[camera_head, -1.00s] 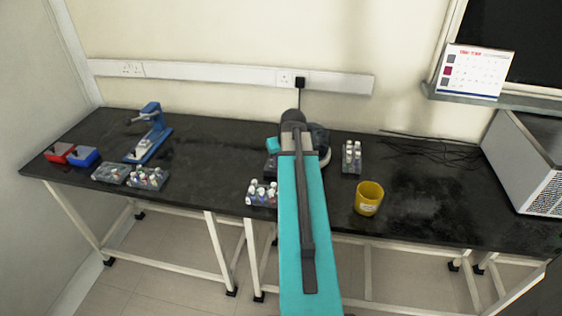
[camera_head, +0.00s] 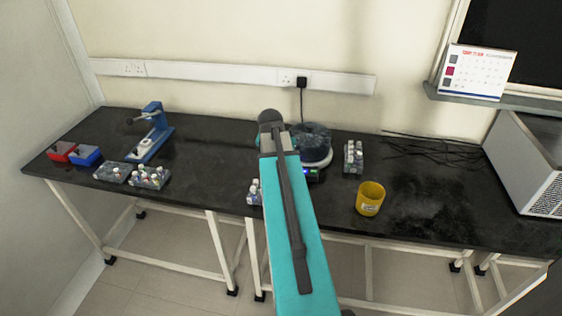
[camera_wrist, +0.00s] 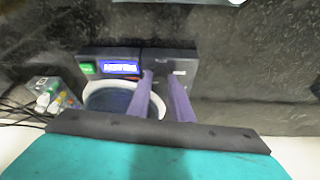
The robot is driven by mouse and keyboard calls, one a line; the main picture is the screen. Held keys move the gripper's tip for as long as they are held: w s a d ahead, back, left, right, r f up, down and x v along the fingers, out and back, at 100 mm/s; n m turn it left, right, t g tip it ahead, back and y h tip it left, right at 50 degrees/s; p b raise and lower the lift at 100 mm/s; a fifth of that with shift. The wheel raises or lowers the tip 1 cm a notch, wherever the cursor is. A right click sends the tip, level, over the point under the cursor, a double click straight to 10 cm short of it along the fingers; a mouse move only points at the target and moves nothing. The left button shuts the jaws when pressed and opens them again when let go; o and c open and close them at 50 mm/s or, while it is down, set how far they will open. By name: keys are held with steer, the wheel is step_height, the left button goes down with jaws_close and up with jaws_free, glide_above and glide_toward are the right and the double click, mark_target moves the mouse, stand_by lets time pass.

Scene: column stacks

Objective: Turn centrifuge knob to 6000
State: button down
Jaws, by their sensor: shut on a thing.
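The centrifuge (camera_head: 312,143) stands on the black bench behind my arm, with a dark lid and a pale rim. Its front panel (camera_wrist: 185,62) shows in the wrist view with a lit blue display (camera_wrist: 120,67) and a small green light (camera_wrist: 88,68). The display digits are not readable. My gripper (camera_wrist: 162,76) has its two purple fingertips at the panel, beside the display, closed around the knob. The knob is mostly hidden between the fingers, and its pointer cannot be seen. In the head view my arm hides the gripper.
A vial rack (camera_head: 353,157) stands just right of the centrifuge, and another (camera_head: 253,192) is partly hidden by my arm. A yellow cup (camera_head: 370,198) stands at front right. Black cables (camera_head: 430,150) lie behind it.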

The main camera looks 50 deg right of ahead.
steer(key=shift+w+m, duration=0.15)
steer(key=shift+m, duration=0.45)
steer(key=shift+g, duration=0.3)
steer(key=shift+a, duration=0.1)
steer(key=c, duration=1.6)
jaws_free()
steer(key=shift+r, duration=0.2)
steer(key=shift+a+b+v, duration=0.2)
steer(key=shift+b+v, duration=0.8)
steer(key=shift+v, duration=5.75)
steer(key=shift+f, duration=0.1)
steer(key=shift+s+f, duration=0.1)
steer(key=shift+s, duration=0.1)
